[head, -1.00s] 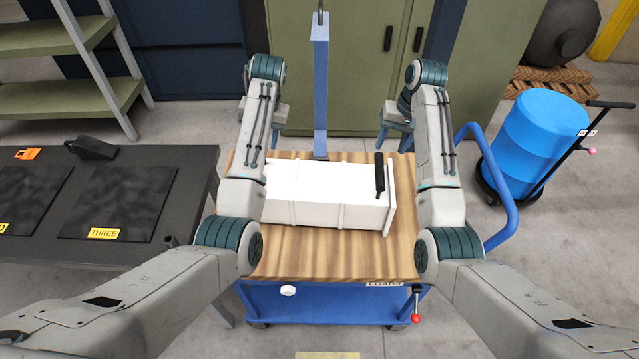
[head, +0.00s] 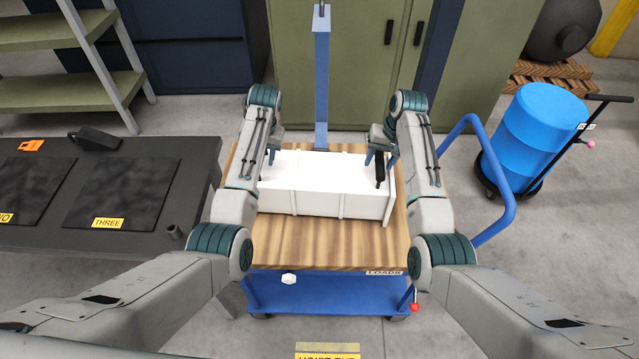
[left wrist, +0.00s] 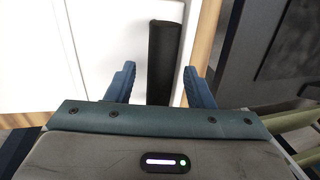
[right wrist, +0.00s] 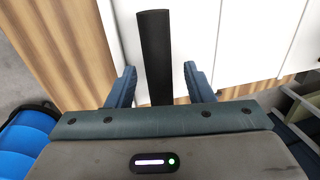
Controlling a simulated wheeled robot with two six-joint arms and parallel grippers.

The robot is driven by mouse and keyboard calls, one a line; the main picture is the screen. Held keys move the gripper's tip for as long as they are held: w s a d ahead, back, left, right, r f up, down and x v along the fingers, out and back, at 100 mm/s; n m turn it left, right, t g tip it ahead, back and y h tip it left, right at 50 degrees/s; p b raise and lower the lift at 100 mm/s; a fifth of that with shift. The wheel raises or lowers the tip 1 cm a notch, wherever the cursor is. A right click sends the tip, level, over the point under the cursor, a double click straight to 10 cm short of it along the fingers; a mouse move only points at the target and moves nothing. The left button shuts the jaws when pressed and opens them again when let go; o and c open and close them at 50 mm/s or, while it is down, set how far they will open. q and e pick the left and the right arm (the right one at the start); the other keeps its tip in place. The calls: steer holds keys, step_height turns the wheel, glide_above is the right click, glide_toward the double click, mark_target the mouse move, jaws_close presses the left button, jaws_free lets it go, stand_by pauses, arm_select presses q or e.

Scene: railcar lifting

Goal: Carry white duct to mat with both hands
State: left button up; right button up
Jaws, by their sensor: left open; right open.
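The white duct (head: 318,190) lies on the wooden top of a blue cart (head: 310,245), with a black bar handle at each end. The right handle (head: 380,170) shows in the head view; the left one is hidden there behind my left arm. My right gripper (head: 379,157) is open over the right handle, which stands between its fingers in the right wrist view (right wrist: 155,50). My left gripper (left wrist: 160,70) is open, with the left handle (left wrist: 163,45) between its fingers. Black mats lie on the dark table at left, one labelled THREE (head: 122,190).
The dark table (head: 150,150) also carries an orange item (head: 31,145) and a black block (head: 95,138). A blue post (head: 321,80) rises behind the duct. A blue drum (head: 540,130) on a dolly stands right. A green shelf (head: 50,90) is back left.

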arm_select(q)
steer(key=shift+w+f, duration=0.15)
steer(key=shift+f, duration=0.3)
arm_select(e)
steer(key=shift+w+f, duration=0.15)
steer(key=shift+f, duration=0.35)
arm_select(q)
steer(key=shift+r, duration=0.1)
steer(key=shift+c, duration=0.2)
arm_select(e)
steer(key=shift+r, duration=0.1)
steer(key=shift+c, duration=0.2)
arm_select(q)
jaws_close()
arm_select(e)
jaws_close()
arm_select(q)
steer(key=shift+r, duration=0.15)
arm_select(e)
steer(key=shift+r, duration=0.15)
